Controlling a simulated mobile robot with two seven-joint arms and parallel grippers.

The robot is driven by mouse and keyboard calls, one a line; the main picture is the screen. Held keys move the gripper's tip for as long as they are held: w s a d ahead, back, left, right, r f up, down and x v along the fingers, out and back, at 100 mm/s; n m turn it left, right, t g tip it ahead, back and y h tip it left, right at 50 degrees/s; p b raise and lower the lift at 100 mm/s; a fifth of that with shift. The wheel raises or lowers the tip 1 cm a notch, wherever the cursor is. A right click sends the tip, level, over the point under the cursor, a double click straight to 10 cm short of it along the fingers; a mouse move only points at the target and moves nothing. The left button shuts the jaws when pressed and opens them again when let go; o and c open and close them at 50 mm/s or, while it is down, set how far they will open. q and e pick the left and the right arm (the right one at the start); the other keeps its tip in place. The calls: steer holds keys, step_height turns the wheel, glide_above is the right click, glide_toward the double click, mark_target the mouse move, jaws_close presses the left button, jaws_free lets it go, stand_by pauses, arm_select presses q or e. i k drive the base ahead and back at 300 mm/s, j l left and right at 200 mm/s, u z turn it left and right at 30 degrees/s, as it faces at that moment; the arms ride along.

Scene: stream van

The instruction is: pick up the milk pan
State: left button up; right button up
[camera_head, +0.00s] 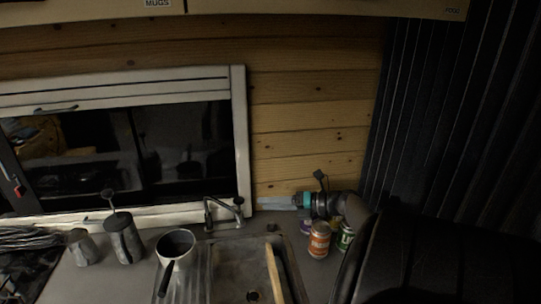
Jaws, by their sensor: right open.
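The milk pan (176,243) appears to be the small round pan with a pale rim, dark inside and black handle. It stands upright on the ribbed drainer left of the sink, its handle pointing toward the front. My right gripper (297,200) reaches in from the right, above the back of the counter. It is open, well to the right of the pan and apart from it; its fingers are small and dim. My left gripper is not in view.
The sink (241,262) and tap (224,209) lie between pan and gripper. A grey plunger pot (125,240) and a small jug (82,247) stand left of the pan.

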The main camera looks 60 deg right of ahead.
mark_target(177, 265)
steer(key=k+j, duration=0.15)
steer(key=j, duration=0.25)
steer(key=k+j, duration=0.2)
steer(key=j, duration=0.15)
steer(key=k+j, duration=0.15)
steer(key=j, duration=0.25)
steer(key=k+j, duration=0.15)
steer(key=j, duration=0.2)
steer(key=k+j, duration=0.15)
steer(key=j, duration=0.25)
